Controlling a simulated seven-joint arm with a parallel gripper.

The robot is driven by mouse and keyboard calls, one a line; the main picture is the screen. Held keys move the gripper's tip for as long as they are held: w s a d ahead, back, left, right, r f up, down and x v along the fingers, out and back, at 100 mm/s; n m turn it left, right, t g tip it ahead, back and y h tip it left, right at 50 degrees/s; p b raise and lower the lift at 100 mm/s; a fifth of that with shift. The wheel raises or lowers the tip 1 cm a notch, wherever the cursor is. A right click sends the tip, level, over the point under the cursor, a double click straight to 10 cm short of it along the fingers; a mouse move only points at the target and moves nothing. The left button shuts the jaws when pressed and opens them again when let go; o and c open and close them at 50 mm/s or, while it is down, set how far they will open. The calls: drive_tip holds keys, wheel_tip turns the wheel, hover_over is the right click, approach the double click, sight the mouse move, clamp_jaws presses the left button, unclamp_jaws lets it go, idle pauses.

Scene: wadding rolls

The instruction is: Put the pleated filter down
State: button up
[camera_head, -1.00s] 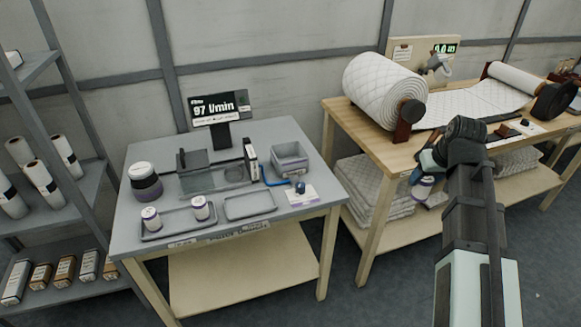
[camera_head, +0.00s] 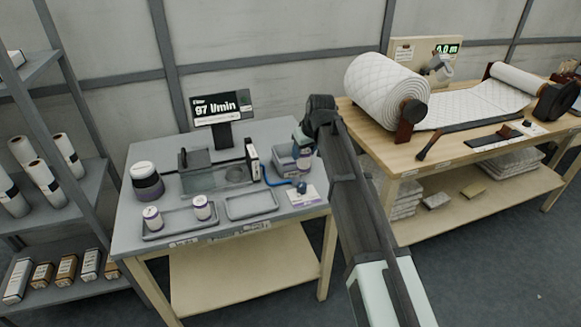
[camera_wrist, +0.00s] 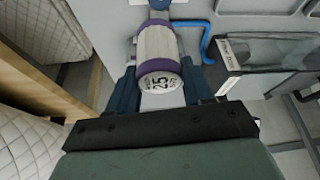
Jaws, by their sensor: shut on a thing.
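My gripper (camera_head: 303,142) is shut on a pleated filter (camera_wrist: 158,45), a small white cylinder with purple end bands and "25" printed on its end. In the wrist view, the blue fingers of my gripper (camera_wrist: 160,85) sit on either side of it. In the head view, the gripper hangs over the grey table's back right, at the grey bin (camera_head: 284,165). The held filter is only partly visible there, and I cannot tell whether it touches anything. Two similar filters (camera_head: 152,218) (camera_head: 203,209) stand in the left tray (camera_head: 178,228).
An empty shallow tray (camera_head: 251,206) lies right of the filled one. A test rig with a display reading 97 l/min (camera_head: 222,107), a blue hose (camera_head: 277,182) and a dark-banded jar (camera_head: 146,180) stand nearby. A wooden bench with a wadding roll (camera_head: 385,90) is to the right.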

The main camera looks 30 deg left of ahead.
drive_tip(key=w+a, duration=1)
drive_tip(key=shift+s+d+f, duration=0.1)
drive_tip(key=shift+f, duration=2.2)
drive_tip(key=shift+s+d+f, duration=0.1)
drive_tip(key=shift+f, duration=2.2)
drive_tip(key=shift+f, duration=0.15)
drive_tip(key=o, duration=1.2)
drive_tip(key=shift+c, duration=0.2)
drive_tip(key=v, duration=1.2)
drive_tip(key=shift+r, duration=0.2)
drive_tip(key=shift+w+a, duration=0.1)
drive_tip(key=shift+a, duration=0.05)
